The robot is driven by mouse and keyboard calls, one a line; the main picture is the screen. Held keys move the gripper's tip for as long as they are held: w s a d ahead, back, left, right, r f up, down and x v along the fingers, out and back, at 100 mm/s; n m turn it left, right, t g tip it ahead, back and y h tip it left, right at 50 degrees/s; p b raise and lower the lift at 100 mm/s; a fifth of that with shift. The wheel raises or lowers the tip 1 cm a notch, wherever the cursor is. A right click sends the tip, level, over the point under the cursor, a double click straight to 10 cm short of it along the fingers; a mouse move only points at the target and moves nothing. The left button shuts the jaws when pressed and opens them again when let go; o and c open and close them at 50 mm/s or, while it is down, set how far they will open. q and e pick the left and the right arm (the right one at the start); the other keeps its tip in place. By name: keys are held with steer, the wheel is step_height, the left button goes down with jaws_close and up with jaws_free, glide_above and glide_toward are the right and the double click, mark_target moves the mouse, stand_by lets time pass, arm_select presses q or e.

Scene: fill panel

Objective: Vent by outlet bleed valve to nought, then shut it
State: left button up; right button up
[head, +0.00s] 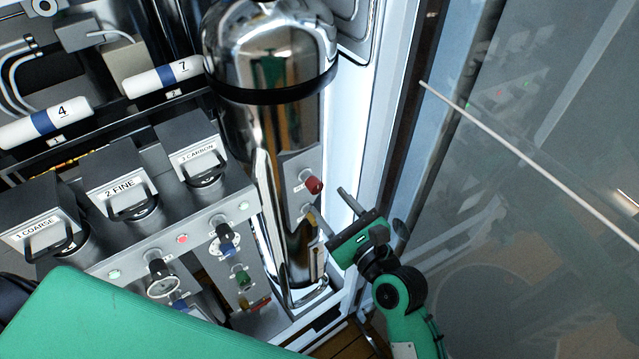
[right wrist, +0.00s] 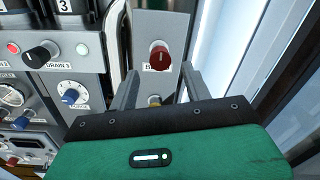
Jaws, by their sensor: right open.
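A red knob (head: 314,185) sticks out of a narrow grey panel right of the shiny steel cylinder. In the right wrist view the red knob (right wrist: 159,57) is above a label that I cannot fully read, so I cannot tell if it is the bleed valve. A yellow part (right wrist: 154,101) lies lower on that panel, partly hidden by my gripper. My right gripper (head: 334,211) is open, close to the panel and below the red knob. In the right wrist view its fingers (right wrist: 160,78) stand apart, with no grip on the knob. My left gripper is not in view.
The steel cylinder (head: 285,130) stands left of the knob panel. Filter housings (head: 130,190) and a lower panel with a white dial (head: 165,287) and coloured knobs are further left. A black knob marked DRAIN 3 (right wrist: 40,55) and a blue knob (right wrist: 70,97) show there. A glass pane (head: 540,120) is at right.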

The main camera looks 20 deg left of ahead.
mark_target(318, 190)
steer(key=shift+p+x, duration=0.6)
steer(key=shift+x, duration=1.9)
steer(key=c, duration=1)
steer(key=shift+o, duration=0.2)
